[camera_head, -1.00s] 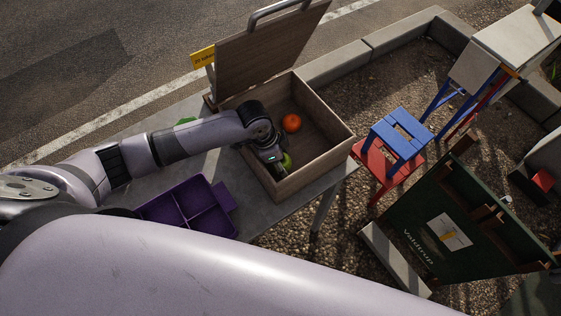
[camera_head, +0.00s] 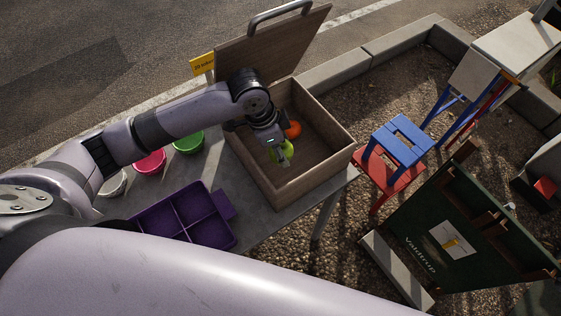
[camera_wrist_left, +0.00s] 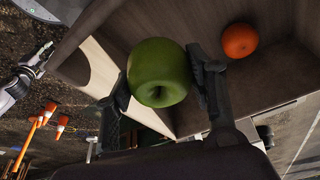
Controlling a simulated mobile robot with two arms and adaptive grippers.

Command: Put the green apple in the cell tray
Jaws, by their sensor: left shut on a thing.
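My left gripper (camera_head: 279,150) is shut on the green apple (camera_head: 287,154). It holds the apple over the open wooden box, at about the height of its walls. In the left wrist view the green apple (camera_wrist_left: 160,72) sits between the two fingers of the left gripper (camera_wrist_left: 165,85). The purple cell tray (camera_head: 229,241) lies on the grey table, left of the box, with its cells looking empty. My right gripper is not in view; a large pale arm link of mine crosses the bottom of the head view.
An orange fruit (camera_head: 293,129) lies in the wooden box (camera_head: 335,166), whose lid (camera_head: 262,45) stands open at the back. Green (camera_head: 188,144), pink (camera_head: 150,163) and white (camera_head: 113,184) bowls stand behind the tray. A blue stool (camera_head: 401,143) is right of the table.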

